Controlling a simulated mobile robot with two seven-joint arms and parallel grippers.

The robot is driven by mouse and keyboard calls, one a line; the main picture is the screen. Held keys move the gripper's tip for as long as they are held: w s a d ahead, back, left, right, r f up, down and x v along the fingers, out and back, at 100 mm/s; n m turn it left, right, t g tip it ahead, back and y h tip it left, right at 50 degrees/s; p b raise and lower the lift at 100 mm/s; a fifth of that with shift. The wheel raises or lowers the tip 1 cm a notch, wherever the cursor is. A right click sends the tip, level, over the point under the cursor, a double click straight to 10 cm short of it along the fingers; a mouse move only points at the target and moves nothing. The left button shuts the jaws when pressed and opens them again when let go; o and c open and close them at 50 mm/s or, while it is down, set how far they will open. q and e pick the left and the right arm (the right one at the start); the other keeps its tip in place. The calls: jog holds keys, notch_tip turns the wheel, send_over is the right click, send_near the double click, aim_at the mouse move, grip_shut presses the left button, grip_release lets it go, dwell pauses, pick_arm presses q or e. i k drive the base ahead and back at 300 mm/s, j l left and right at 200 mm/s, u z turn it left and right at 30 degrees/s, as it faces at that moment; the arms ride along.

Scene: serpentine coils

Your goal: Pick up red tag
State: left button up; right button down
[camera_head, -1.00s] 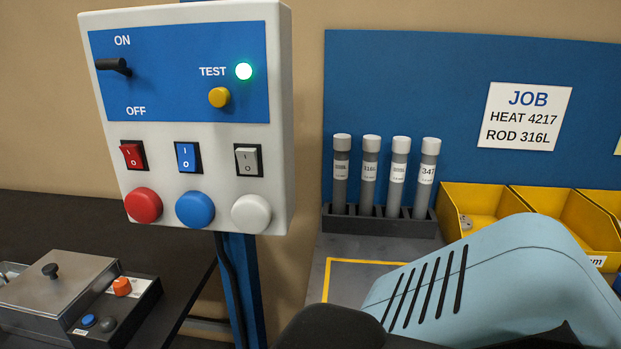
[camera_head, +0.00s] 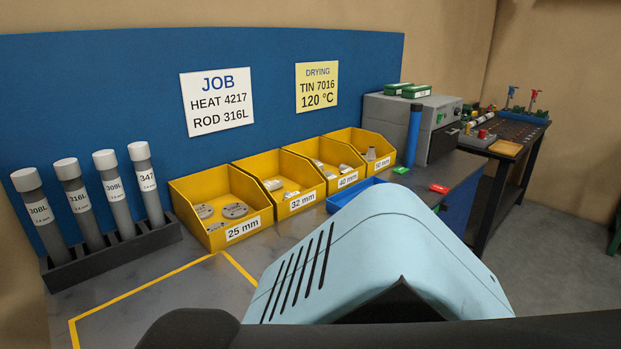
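A small flat red piece (camera_head: 439,188), which looks like the red tag, lies on the grey bench near its right front edge. A similar small green piece (camera_head: 401,170) lies behind it and to its left. The red piece is apart from the blue tray and the grey oven-like box. Neither of my grippers shows in this view. Only light-blue and black parts of my own body show at the bottom, and they hide part of the bench.
Yellow bins (camera_head: 221,194) stand along the blue back panel, with a blue tray (camera_head: 352,191) before them. A rack (camera_head: 112,257) holds several grey tubes at left. A grey box (camera_head: 407,129) and blue cylinder (camera_head: 413,134) stand behind the red piece. Open floor lies at right.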

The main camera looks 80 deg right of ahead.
aim_at(439, 189)
jog(key=z, duration=3.45)
jog(key=i+l, duration=0.4)
jog(key=i, duration=0.15)
jog(key=i+l, duration=0.35)
jog(key=i, duration=0.2)
jog(key=i+l, duration=0.4)
jog(key=i, duration=0.1)
